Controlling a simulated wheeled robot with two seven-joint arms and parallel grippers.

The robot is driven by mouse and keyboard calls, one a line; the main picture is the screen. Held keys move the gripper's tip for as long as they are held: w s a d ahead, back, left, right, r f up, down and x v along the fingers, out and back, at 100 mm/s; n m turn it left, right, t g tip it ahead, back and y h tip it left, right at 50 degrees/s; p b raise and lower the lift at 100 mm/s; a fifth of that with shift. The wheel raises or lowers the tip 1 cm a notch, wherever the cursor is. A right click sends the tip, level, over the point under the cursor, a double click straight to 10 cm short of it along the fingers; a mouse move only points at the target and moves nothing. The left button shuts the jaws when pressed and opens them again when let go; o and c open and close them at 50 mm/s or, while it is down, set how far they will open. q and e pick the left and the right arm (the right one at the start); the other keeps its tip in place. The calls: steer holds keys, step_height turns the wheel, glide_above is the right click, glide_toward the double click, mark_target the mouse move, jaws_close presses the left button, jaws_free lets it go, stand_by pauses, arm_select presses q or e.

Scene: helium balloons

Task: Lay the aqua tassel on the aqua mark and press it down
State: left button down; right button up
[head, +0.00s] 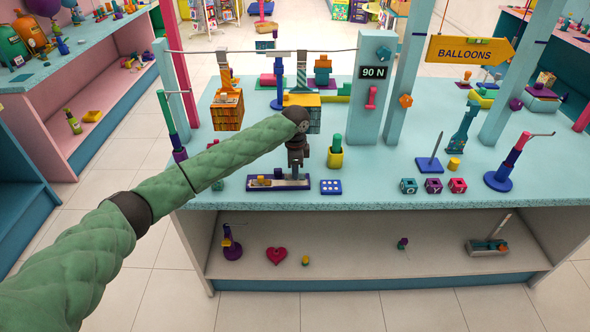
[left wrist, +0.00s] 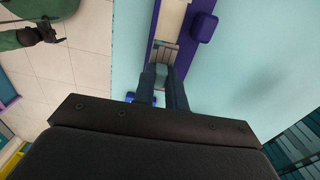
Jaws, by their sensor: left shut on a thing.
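My left gripper (head: 296,178) points down over a long purple tray (head: 305,184) near the table's front edge. In the left wrist view its two fingers (left wrist: 163,88) are closed on a small grey-teal piece (left wrist: 161,74), which looks like the aqua tassel. Striped grey strands (left wrist: 166,52) extend from it over the pale inside of the tray (left wrist: 153,30). I cannot tell whether they touch the tray. No aqua mark can be made out; the gripper and tassel may cover it. A dark gripper, seemingly my right one (left wrist: 47,34), shows small in the left wrist view; its jaws are unclear.
A blue tile with white dots (head: 331,187) lies just right of the tray. A yellow cup with a green peg (head: 335,155) stands behind it. Letter cubes (head: 433,186) stand farther right, with bare tabletop between (head: 375,185).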

arm_select(q)
steer(key=shift+f, duration=1.15)
steer(key=c, duration=1.3)
jaws_free()
steer(key=shift+c, duration=0.2)
